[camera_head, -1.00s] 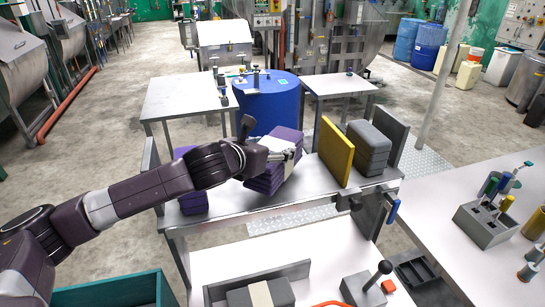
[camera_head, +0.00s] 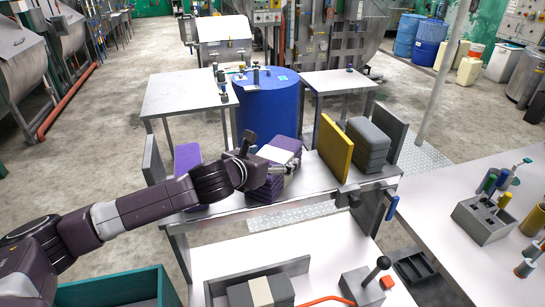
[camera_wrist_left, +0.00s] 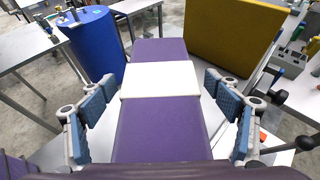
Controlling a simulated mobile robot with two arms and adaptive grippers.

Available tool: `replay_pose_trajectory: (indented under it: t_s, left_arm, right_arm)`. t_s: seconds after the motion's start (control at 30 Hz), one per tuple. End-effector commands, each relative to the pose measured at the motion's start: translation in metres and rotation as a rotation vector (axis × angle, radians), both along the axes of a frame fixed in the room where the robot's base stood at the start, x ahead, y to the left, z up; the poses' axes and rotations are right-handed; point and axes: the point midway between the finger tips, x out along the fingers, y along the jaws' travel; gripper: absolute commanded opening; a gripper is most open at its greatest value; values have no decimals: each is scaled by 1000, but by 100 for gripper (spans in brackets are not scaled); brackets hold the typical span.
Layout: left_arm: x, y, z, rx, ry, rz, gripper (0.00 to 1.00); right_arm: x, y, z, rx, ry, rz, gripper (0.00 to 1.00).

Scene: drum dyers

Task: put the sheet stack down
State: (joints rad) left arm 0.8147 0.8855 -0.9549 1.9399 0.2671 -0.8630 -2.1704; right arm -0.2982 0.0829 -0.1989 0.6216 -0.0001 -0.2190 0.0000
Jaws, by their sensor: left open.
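The purple sheet stack (camera_head: 285,144) with a white band rests on the metal bench shelf, left of the yellow board. In the left wrist view the stack (camera_wrist_left: 160,132) runs lengthwise between the fingers, its white band (camera_wrist_left: 160,78) across the middle. My left gripper (camera_head: 284,169) is at the stack's near side in the head view, partly covering it. In the left wrist view the left gripper (camera_wrist_left: 158,98) is open, its blue-grey pads apart from the stack on both sides. My right gripper is not in view.
A second purple stack (camera_head: 187,158) stands on the shelf's left, by a grey end plate (camera_head: 153,160). The yellow board (camera_head: 335,147) and a grey stack (camera_head: 369,146) stand right. A blue drum (camera_head: 266,108) is behind. A teal crate (camera_head: 120,290) is near left.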

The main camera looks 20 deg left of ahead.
Motion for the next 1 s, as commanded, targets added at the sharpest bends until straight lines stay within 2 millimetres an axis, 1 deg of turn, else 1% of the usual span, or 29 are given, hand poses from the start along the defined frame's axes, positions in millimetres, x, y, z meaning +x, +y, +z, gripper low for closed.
replay_pose_trajectory:
  t_s: [0.2, 0.33, 0.47, 0.6, 0.8, 1.0]
  left_arm:
    - [0, 0, 3, 0, -1, 0, 82]
    - [-11, 3, 6, 1, -2, 1, 82]
    - [-30, 6, 13, 2, -2, -1, 82]
    - [-55, 11, 24, 2, -2, -1, 82]
    - [-88, 17, 38, 2, -2, -1, 82]
    - [-105, 21, 47, 0, -1, 0, 82]
  right_arm:
    - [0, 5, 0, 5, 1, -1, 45]
    - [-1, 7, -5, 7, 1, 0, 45]
    - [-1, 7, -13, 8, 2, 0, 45]
    - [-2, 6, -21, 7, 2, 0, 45]
    - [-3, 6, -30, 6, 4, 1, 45]
    - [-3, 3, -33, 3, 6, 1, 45]
